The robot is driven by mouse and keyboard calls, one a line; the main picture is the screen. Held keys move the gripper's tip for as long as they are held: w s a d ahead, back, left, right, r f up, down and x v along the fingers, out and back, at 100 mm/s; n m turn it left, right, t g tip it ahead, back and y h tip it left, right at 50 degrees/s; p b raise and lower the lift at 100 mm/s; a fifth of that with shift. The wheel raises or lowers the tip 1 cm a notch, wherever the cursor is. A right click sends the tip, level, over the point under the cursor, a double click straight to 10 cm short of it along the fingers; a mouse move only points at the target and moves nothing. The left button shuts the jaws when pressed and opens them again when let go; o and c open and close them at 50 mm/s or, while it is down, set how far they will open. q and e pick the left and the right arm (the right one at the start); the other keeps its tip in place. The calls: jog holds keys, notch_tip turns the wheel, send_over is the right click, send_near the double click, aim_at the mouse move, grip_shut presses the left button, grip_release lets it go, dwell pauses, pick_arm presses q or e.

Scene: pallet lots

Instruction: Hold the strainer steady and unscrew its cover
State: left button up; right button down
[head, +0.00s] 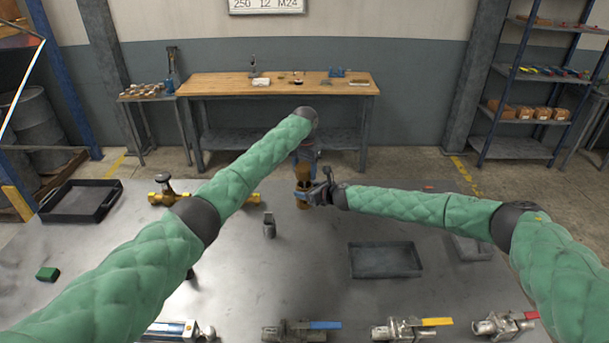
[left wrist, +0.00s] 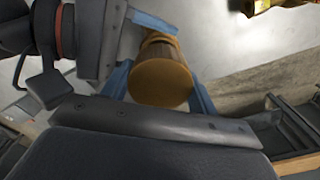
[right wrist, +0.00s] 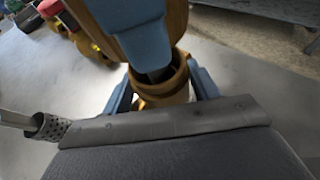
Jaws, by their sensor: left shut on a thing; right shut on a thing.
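The brass strainer (head: 302,202) stands upright near the table's far edge. My right gripper (head: 316,192) is shut around its body from the right; in the right wrist view, the blue fingers flank its round brass rim (right wrist: 172,92), dark inside. My left gripper (head: 304,160) comes from above and is shut on the brass cover (left wrist: 162,83), whose round end faces the left wrist camera. In the right wrist view, a left fingertip (right wrist: 148,48) hides part of the cover and the rim.
A brass valve (head: 170,192) lies left of the strainer. A small grey cylinder (head: 268,226) stands in front. Dark trays (head: 80,202) (head: 385,262) sit left and right. Valves with blue, yellow and red handles (head: 412,327) line the near edge. The table's middle is mostly clear.

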jog(key=shift+c, duration=1.6)
grip_release()
jog(key=shift+d, duration=0.1)
